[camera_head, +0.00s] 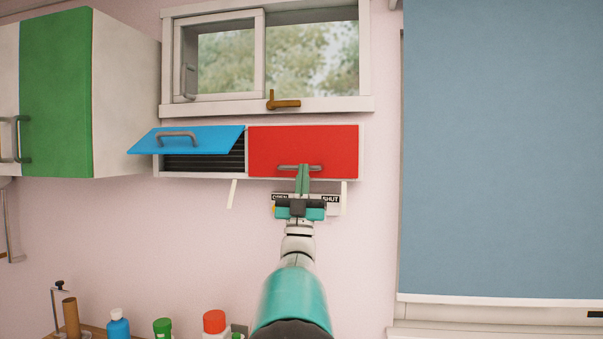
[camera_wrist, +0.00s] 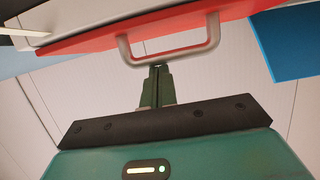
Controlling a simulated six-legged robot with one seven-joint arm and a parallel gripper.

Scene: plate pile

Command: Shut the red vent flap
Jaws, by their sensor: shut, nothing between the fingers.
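The red vent flap (camera_head: 303,148) lies flat over the right half of the vent box below the window, and looks shut. Its grey handle (camera_head: 300,168) is at its lower edge. My gripper (camera_head: 302,170) is shut and empty, with its fingertips at the handle. In the wrist view the red flap (camera_wrist: 180,30) and its handle (camera_wrist: 170,52) are above my gripper (camera_wrist: 156,72). The fingertips are just under the handle bar; I cannot tell whether they touch it.
A blue flap (camera_head: 200,140) to the left is tilted open and sticks out over dark slats. A sign reading OPEN and SHUT (camera_head: 331,199) is on the wall behind my gripper. A green cupboard door (camera_head: 56,93) is at the left, a blue blind (camera_head: 500,150) at the right. Bottles (camera_head: 118,326) stand below.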

